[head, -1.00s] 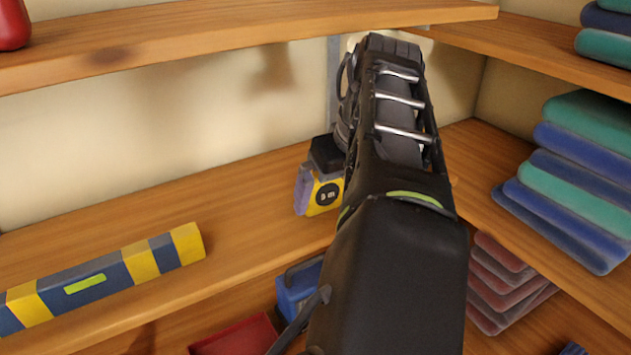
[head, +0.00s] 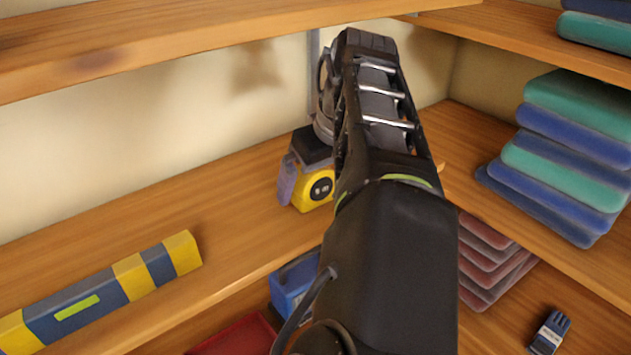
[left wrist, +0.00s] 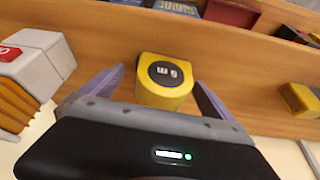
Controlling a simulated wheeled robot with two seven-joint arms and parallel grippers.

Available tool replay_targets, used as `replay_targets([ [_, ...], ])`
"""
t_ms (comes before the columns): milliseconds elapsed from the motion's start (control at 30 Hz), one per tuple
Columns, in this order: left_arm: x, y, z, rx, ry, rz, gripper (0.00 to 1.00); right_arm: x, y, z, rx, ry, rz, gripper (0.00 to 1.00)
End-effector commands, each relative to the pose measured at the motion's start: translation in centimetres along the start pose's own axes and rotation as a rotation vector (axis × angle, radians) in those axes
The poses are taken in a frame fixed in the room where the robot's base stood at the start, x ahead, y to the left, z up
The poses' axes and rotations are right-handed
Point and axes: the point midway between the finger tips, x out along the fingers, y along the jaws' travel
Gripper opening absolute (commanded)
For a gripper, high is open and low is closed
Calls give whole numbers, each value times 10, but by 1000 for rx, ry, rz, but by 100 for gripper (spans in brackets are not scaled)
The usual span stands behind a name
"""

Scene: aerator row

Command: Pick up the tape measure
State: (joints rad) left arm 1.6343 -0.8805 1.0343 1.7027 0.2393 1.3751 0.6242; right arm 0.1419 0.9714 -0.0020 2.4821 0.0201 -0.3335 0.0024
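The yellow tape measure (head: 313,188) with a dark round label stands on the middle wooden shelf, partly hidden by my left arm and gripper in the head view. In the left wrist view the tape measure (left wrist: 165,90) sits between the two spread grey-purple fingers of my left gripper (left wrist: 160,78). A gap shows on each side of it, so the fingers do not look closed on it. In the head view one finger of the left gripper (head: 290,178) shows at the tape measure's left side; the other is hidden. My right gripper is not in view.
A blue-and-yellow striped bar (head: 100,290) lies left on the same shelf. Folded blue and green cloths (head: 560,160) are stacked at right. A blue box (head: 293,285) and red tray (head: 240,338) are below. An upper shelf (head: 200,40) hangs above.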

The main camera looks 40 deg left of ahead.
Motion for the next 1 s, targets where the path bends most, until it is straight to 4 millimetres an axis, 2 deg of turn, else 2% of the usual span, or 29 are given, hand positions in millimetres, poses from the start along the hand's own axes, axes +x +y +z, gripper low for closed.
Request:
replay_targets([
  [67,0,0,0,0,0,0,92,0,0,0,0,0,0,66],
  [900,0,0,0,0,0,0,23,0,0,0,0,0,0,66],
  [1000,0,0,0,0,1,1,18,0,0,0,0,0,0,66],
])
